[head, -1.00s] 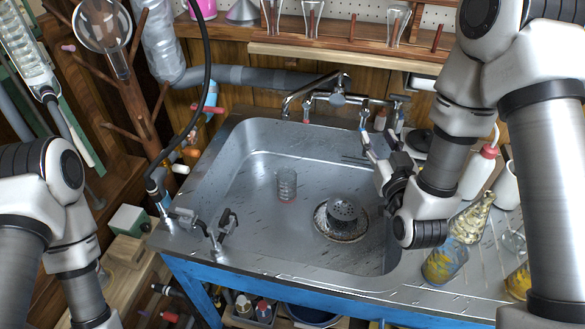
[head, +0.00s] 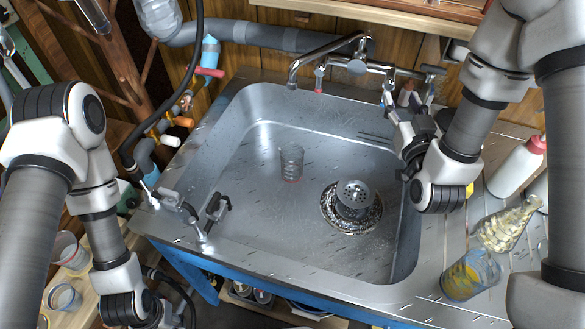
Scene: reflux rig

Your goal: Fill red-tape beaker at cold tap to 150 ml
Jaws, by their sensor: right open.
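A clear glass beaker (head: 291,162) with a red band near its base stands upright on the sink floor, left of the drain. I cannot make out any water in it. The chrome tap (head: 330,62) is on the back of the sink, its spout reaching to the left, above and behind the beaker. My right gripper (head: 408,102) is open at the right end of the tap, close to the right-hand tap handle (head: 434,71). I cannot tell whether its fingers touch the handle. My left arm is at the left, and its gripper is out of view.
The sink (head: 240,200) has a drain with a perforated strainer (head: 355,195). Small metal fittings (head: 205,215) stand on its front left rim. On the right drainboard are a white red-capped bottle (head: 516,165), a flask (head: 508,228) and a yellow-marked glass (head: 470,275).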

